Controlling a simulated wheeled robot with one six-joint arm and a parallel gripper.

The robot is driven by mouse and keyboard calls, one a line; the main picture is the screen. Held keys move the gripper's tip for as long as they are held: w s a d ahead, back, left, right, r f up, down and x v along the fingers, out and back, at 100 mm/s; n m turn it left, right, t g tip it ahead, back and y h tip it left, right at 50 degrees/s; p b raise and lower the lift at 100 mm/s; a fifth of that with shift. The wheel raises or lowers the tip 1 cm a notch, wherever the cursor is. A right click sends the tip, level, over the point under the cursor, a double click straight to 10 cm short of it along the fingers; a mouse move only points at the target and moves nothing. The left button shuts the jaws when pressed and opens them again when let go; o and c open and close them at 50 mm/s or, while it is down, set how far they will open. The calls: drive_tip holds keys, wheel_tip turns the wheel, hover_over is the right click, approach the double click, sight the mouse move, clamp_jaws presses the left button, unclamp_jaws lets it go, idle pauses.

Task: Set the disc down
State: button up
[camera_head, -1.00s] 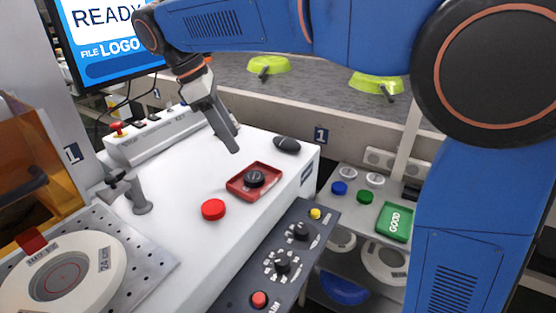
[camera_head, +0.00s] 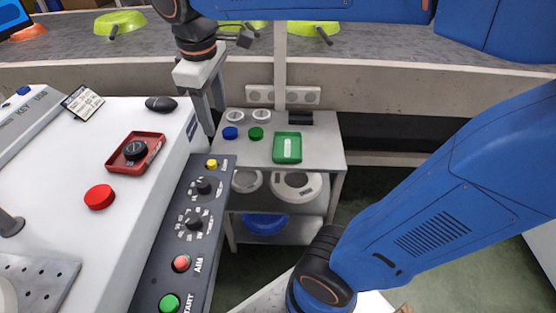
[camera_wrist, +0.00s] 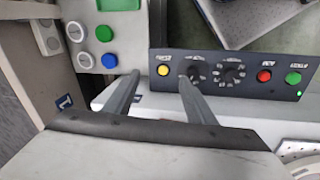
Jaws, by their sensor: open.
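A small black disc (camera_head: 135,150) lies in a red tray (camera_head: 113,163) on the white machine top. My gripper (camera_head: 214,120) hangs to the right of it, by the machine's right edge, apart from the disc. The gripper is open; in the wrist view its two fingers (camera_wrist: 160,78) stand apart with nothing held between them. A green tray (camera_head: 278,158) sits on the side table beyond; no disc shows in it. A blue disc (camera_head: 230,133), a green disc (camera_head: 256,133) and two white round pieces (camera_head: 234,116) lie to its left. The red tray is out of the wrist view.
A dark control panel (camera_head: 178,222) with knobs and buttons runs along the machine's front edge, below my fingers in the wrist view (camera_wrist: 200,72). A red button (camera_head: 99,197) and a black mouse-like object (camera_head: 161,103) are on the machine top. Pans (camera_head: 120,22) are on the conveyor behind.

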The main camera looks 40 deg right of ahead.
drive_tip(key=s+d+f+m+t+y, duration=0.1)
drive_tip(key=s+d+f+m+t, duration=0.2)
drive_tip(key=s+d+f+m, duration=0.5)
drive_tip(key=s+d+f, duration=0.1)
drive_tip(key=s+f, duration=0.2)
drive_tip(key=shift+s+m, duration=0.3)
